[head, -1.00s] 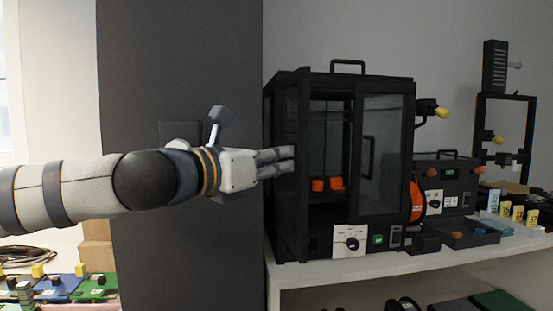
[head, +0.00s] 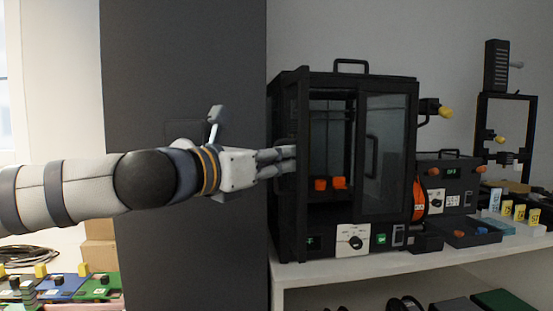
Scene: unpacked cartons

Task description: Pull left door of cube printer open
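The black cube printer (head: 345,78) stands on the white shelf, with a clear right door (head: 384,165) closed across the right half of its front. The left half of the front is uncovered, and orange parts (head: 330,184) show inside. The left door (head: 303,215) appears swung out towards me, seen almost edge-on at the printer's left front corner. My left gripper (head: 292,157) comes in from the left, its fingertips at the outer side of this door. Whether they touch it is unclear, and the door's handle is hidden. The finger gap is hard to judge. My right gripper is out of view.
A dark grey panel (head: 180,70) stands behind my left arm. Right of the printer are an orange spool (head: 419,200), a smaller black device (head: 447,180) and a low tray (head: 465,232). The white shelf (head: 350,270) has a narrow bare front edge.

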